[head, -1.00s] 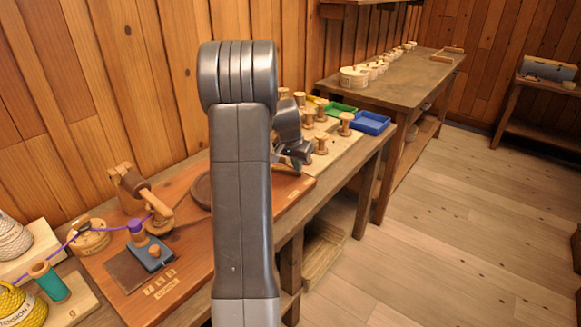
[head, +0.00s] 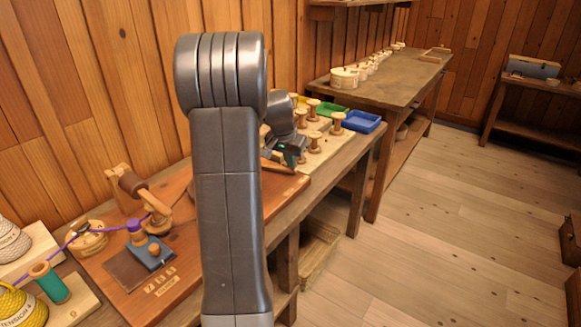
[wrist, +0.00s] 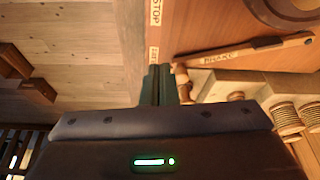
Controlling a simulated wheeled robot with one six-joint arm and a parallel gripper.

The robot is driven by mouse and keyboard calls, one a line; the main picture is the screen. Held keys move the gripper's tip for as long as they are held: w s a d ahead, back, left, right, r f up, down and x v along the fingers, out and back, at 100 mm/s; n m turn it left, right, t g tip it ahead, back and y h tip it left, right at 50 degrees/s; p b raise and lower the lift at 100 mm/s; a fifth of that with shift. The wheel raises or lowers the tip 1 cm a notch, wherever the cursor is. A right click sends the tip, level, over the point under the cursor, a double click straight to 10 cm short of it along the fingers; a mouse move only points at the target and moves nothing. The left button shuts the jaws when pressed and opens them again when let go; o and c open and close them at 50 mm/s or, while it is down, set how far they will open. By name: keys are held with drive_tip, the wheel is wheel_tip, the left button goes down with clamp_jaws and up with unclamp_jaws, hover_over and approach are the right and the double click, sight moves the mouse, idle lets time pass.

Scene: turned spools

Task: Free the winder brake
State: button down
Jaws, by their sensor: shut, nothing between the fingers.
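A STOP label (wrist: 155,12) and a second small label (wrist: 153,54) sit along the board's edge. In the head view my gripper (head: 297,158) is at the board's far right end, partly hiding the lever (head: 276,163). The winder (head: 133,187) is at the left.
Several wooden spools (head: 313,108) stand on a pale rack beyond the gripper, close by. My arm hides the board's middle.

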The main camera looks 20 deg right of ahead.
drive_tip(key=v, duration=0.6)
drive_tip(key=shift+s+d, duration=0.15)
drive_tip(key=shift+s, duration=0.1)
drive_tip(key=shift+f, duration=0.15)
drive_tip(key=x, duration=0.6)
drive_tip(key=a+x, duration=0.1)
drive_tip(key=x, duration=0.2)
drive_tip(key=shift+w+d+f, duration=0.1)
drive_tip(key=shift+w+f, duration=0.15)
drive_tip(key=shift+w, duration=0.05)
drive_tip(key=shift+w+f, duration=0.1)
drive_tip(key=shift+w, duration=0.25)
drive_tip(key=shift+w+d+f, duration=0.1)
drive_tip(key=shift+w+d, duration=0.25)
drive_tip(key=shift+w, duration=0.25)
drive_tip(key=shift+w+d+f, duration=0.15)
drive_tip(key=shift+w+d, duration=0.25)
drive_tip(key=shift+w, duration=0.2)
drive_tip(key=shift+r, duration=0.1)
drive_tip(key=shift+a, duration=0.15)
